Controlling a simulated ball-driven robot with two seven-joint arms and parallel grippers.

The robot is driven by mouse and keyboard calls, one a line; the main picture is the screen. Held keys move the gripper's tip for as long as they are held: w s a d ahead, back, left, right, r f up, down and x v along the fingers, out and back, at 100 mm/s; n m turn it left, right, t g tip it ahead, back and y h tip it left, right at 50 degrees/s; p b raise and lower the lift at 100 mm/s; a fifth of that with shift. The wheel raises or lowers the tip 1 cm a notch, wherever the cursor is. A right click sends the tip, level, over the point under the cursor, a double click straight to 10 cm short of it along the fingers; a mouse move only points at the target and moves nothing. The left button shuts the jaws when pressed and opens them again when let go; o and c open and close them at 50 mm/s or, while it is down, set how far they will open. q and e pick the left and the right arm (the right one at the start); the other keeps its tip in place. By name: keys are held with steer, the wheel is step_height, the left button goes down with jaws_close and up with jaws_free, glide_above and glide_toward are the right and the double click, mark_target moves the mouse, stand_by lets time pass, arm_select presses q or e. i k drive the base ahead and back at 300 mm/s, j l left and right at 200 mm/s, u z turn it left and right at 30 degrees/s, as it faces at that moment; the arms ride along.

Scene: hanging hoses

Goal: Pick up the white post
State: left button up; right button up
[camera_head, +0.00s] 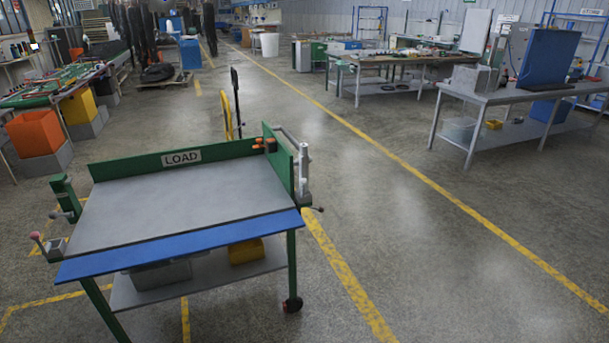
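A slim white post (303,168) stands upright at the right side of the cart with the grey top (180,205). Whether the post is fixed to the cart or only rests in a holder is too small to tell. Neither of my grippers is in view, and nothing is seen touching the post.
The cart has a green LOAD panel (181,158), a blue front edge (180,245) and a lower shelf with bins. Grey workbenches (510,93) stand at the right, and an orange bin (35,133) at the left. The floor (410,240) right of the cart is clear.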

mark_target(303, 155)
steer(key=i+l+u, duration=0.35)
steer(key=i+l, duration=0.6)
